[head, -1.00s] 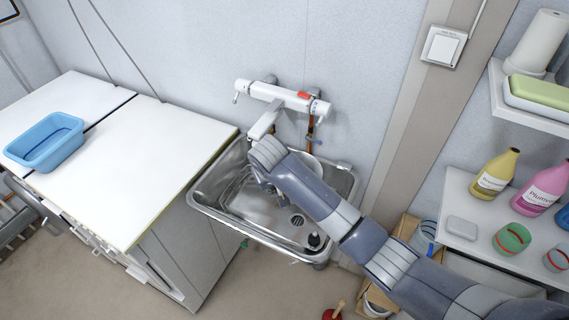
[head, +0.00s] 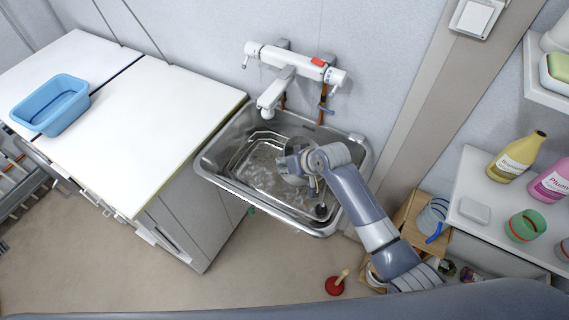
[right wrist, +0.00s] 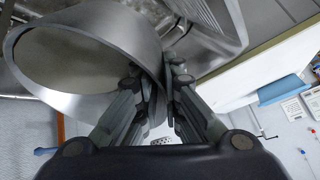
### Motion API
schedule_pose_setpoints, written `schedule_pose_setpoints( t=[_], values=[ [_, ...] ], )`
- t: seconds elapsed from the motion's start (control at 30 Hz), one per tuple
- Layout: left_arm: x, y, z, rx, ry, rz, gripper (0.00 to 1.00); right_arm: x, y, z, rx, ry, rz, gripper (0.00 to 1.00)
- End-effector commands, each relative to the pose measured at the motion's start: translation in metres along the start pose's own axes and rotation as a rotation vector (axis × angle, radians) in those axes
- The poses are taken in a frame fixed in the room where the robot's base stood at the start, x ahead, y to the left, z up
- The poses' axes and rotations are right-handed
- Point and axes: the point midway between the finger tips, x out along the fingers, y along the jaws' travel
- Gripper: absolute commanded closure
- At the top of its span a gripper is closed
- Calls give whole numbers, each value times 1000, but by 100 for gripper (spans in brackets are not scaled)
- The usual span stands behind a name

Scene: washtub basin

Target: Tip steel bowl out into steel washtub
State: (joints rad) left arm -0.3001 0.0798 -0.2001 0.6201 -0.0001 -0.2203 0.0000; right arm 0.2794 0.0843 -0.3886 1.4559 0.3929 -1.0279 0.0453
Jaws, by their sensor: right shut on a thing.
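The steel washtub (head: 225,180) is a shiny rectangular basin under the wall tap. Its floor looks rippled and glossy, like shallow water. My right gripper (head: 306,174) is over the right half of the washtub. It is shut on the wall of the steel bowl (head: 290,179), which is partly hidden behind it in the head view. In the right wrist view the bowl (right wrist: 135,35) is large at the upper left, strongly tilted, with its wall between the fingers (right wrist: 168,100). Its interior looks pale; I cannot tell whether anything is inside. My left gripper is not in view.
A white mixer tap (head: 290,68) reaches over the washtub's back. A white counter (head: 150,110) with a blue basin (head: 52,103) adjoins on the left. Shelves with bottles (head: 516,155) and cups stand at the right. A red plunger (head: 335,286) is on the floor.

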Motion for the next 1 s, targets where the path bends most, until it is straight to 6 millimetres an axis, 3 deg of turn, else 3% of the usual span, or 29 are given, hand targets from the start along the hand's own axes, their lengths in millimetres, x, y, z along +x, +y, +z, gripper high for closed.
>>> schedule_pose_setpoints(
  t=[1.0],
  values=[
    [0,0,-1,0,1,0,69,-31,16,-7,163,210,-292,100]
  ],
)
